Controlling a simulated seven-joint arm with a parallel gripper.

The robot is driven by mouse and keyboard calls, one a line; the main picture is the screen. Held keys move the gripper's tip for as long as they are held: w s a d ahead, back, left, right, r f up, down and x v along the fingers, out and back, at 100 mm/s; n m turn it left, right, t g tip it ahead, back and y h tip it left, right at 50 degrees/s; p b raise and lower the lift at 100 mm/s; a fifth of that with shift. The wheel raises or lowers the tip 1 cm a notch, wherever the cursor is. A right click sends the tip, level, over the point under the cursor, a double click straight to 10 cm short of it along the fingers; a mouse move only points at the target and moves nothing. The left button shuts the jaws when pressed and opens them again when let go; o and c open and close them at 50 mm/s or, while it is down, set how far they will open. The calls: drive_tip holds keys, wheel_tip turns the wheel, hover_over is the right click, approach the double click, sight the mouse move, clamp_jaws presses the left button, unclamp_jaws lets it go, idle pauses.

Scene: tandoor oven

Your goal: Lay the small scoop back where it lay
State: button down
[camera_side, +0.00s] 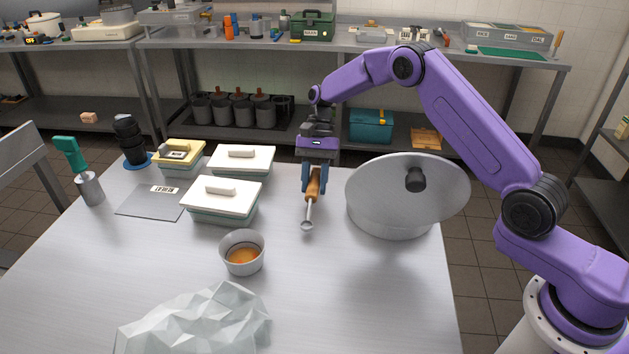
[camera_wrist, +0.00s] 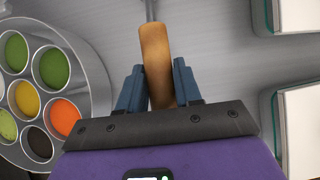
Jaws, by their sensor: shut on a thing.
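The small scoop has a wooden handle (camera_wrist: 156,60) and a thin metal shank that runs out of the top of the wrist view. In the side view its metal head (camera_side: 307,225) points toward the camera, low over the steel table. My gripper (camera_side: 314,188) is shut on the wooden handle, with blue fingers on both sides of it; it also shows in the wrist view (camera_wrist: 160,88). I cannot tell whether the scoop touches the table. The scoop's head is out of the wrist view.
A round spice tin (camera_wrist: 101,75) with several coloured cups is beside the gripper; its tilted lid (camera_side: 445,185) hides the cups in the side view. White-lidded boxes (camera_side: 222,193) stand left. A small bowl (camera_side: 243,254) and crumpled sheet (camera_side: 200,320) lie nearer. Table front right is clear.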

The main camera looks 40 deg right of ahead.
drive_tip(key=shift+f, duration=0.6)
idle(0.3)
unclamp_jaws()
drive_tip(key=shift+r, duration=0.15)
idle(0.5)
drive_tip(key=shift+v, duration=4.4)
drive_tip(key=shift+x, duration=2.3)
